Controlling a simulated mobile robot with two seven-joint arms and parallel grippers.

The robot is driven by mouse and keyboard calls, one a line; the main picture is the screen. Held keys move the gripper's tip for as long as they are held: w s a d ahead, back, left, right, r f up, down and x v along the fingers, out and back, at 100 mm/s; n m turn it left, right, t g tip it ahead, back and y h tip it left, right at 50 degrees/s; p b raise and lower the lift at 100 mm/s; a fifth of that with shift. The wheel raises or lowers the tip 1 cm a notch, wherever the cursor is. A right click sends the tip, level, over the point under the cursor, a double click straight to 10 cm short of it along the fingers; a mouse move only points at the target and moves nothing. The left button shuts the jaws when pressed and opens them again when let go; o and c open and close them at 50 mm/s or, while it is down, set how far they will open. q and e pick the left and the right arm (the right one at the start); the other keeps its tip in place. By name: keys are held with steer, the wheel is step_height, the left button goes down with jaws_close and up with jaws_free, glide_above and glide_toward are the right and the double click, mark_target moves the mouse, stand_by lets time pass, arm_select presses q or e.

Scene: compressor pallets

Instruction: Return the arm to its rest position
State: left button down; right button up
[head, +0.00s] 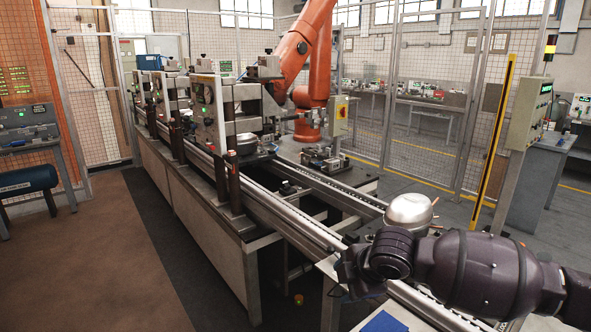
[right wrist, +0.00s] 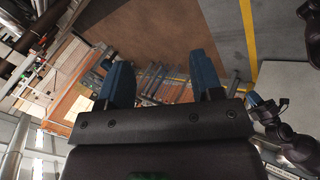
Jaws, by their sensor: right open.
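My right arm comes in from the right in the head view. Its gripper (head: 357,276) is over the near end of the conveyor, partly hidden by the dark wrist. In the right wrist view its two blue fingers (right wrist: 162,82) are apart with nothing between them. A silver compressor (head: 409,211) with copper pipes sits just behind my right wrist, its lower part hidden. My left gripper is not in the head view. A dark arm part with a blue tip at the right of the wrist view may be my left gripper, but its jaws are unclear.
The conveyor (head: 283,223) runs from the near right to the far left, with test stations along it. An orange robot arm (head: 317,50) stands behind it. A control box (head: 529,113) on a post is at the right. The brown floor (head: 110,245) at left is clear.

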steer(key=a+r+m+t+y, duration=0.2)
steer(key=a+m+t+y, duration=0.3)
steer(key=s+d+f+m+t+h, duration=0.45)
steer(key=s+d+f+m, duration=0.65)
steer(key=d+f, duration=0.35)
steer(key=s+d+f+m+g+h, duration=0.2)
steer(key=s+d+f, duration=0.1)
steer(key=s+f, duration=0.3)
steer(key=s+d+f+m+g+h, duration=0.1)
steer(key=s+d+f, duration=0.3)
steer(key=s, duration=0.7)
step_height(320, 180, down, 2)
steer(key=shift+d+f+m+g+h, duration=0.2)
steer(key=shift+m+g+h, duration=0.25)
steer(key=shift+h, duration=0.4)
steer(key=shift+r, duration=0.1)
steer(key=shift+c, duration=0.2)
